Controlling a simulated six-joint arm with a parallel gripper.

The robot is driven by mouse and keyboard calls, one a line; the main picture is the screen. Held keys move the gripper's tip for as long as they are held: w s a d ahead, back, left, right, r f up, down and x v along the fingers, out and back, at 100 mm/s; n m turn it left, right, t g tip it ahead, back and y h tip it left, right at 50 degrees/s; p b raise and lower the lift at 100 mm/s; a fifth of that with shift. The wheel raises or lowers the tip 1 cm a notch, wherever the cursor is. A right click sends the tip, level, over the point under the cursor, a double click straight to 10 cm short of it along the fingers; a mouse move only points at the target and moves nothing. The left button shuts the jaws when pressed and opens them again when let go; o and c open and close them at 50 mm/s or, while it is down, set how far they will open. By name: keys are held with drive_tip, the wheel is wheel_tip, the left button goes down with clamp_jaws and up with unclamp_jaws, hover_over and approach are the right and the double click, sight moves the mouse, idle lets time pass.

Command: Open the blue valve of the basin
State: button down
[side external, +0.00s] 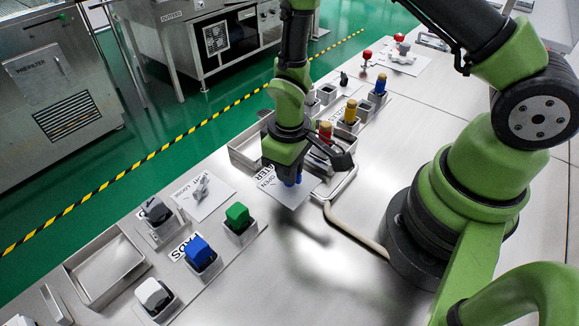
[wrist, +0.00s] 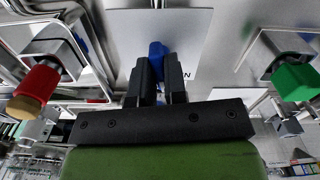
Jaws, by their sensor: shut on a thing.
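The blue valve (side external: 291,182) shows as small blue bits at the fingertips of my gripper (side external: 288,176) in the side view, above a white plate marked OPEN (side external: 267,182). In the wrist view the blue valve (wrist: 157,50) sits between the two black fingers of my gripper (wrist: 157,72), which are closed on it. Most of the valve is hidden by the fingers. The metal basin (side external: 246,152) stands just behind my gripper, partly hidden by it.
A green block (side external: 238,215), a blue block (side external: 200,250) and a white block (side external: 154,294) sit in holders at front left. An empty tray (side external: 105,268) lies further left. A beige hose (side external: 352,232) runs toward my base.

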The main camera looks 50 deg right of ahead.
drive_tip(key=n, duration=0.5)
drive_tip(key=shift+n, duration=0.4)
idle(0.4)
drive_tip(key=c, duration=1.2)
unclamp_jaws()
drive_tip(key=shift+o, duration=0.2)
wheel_tip(320, 180, up, 10)
